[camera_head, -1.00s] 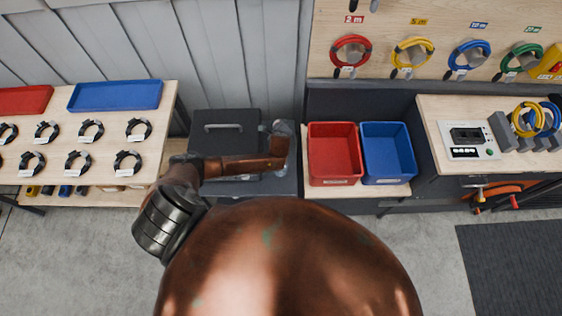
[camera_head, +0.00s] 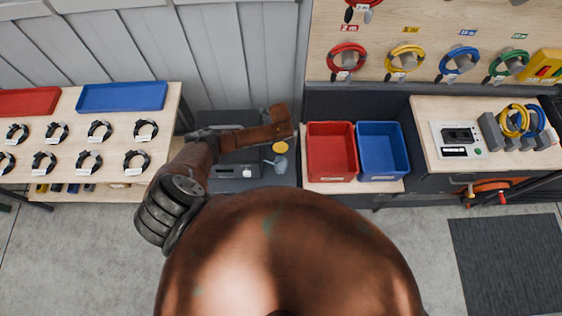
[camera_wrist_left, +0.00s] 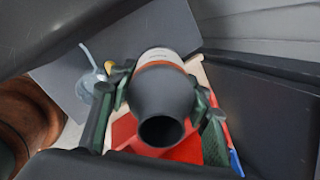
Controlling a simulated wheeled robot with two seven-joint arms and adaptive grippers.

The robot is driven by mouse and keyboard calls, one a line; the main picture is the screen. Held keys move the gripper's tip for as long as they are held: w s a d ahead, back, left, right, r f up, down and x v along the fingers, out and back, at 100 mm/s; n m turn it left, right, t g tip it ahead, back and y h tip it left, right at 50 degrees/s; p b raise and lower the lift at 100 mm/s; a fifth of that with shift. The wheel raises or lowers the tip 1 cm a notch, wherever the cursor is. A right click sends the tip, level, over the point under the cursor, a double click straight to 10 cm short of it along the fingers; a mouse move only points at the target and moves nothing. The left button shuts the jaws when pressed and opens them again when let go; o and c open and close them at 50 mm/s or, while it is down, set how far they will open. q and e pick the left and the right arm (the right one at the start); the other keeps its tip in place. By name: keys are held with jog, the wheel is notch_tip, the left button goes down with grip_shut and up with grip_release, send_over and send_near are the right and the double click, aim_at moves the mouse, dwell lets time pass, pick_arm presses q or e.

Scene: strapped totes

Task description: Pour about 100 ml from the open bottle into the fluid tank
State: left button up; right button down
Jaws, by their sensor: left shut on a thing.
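In the left wrist view my left gripper (camera_wrist_left: 160,84) is shut on the open bottle (camera_wrist_left: 162,92). The bottle has a dark neck, an orange band and a pale label. Its round open mouth faces the camera; no fluid shows. In the head view my left arm reaches over the dark bench unit, and the arm hides the gripper and bottle. A small blue-grey vessel with a spout or funnel (camera_head: 280,163) sits beside a yellow disc (camera_head: 280,147) on that unit; both show left of the bottle in the wrist view. I cannot tell which part is the fluid tank. My right gripper is out of view.
A red bin (camera_head: 331,124) and a blue bin (camera_head: 382,125) stand right of the dark unit (camera_head: 226,186). A pale table (camera_head: 70,127) with cable loops is at left. A bench (camera_head: 483,168) with a device is at right. The wall is close behind.

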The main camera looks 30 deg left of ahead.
pick_arm(q)
jog(key=shift+w+f+g+h+b, duration=0.15)
jog(key=shift+f+g+h+b, duration=0.15)
jog(key=shift+g+h+b, duration=0.35)
jog(key=shift+d+f+g+b, duration=0.1)
jog(key=shift+f+g+b, duration=0.35)
jog(key=shift+b, duration=0.7)
jog(key=shift+r+g+b, duration=0.1)
jog(key=shift+g+b, duration=0.2)
jog(key=shift+b, duration=0.35)
jog(key=shift+r+g+h+b, duration=0.1)
jog(key=shift+g+h+b, duration=0.2)
jog(key=shift+h+b, duration=0.1)
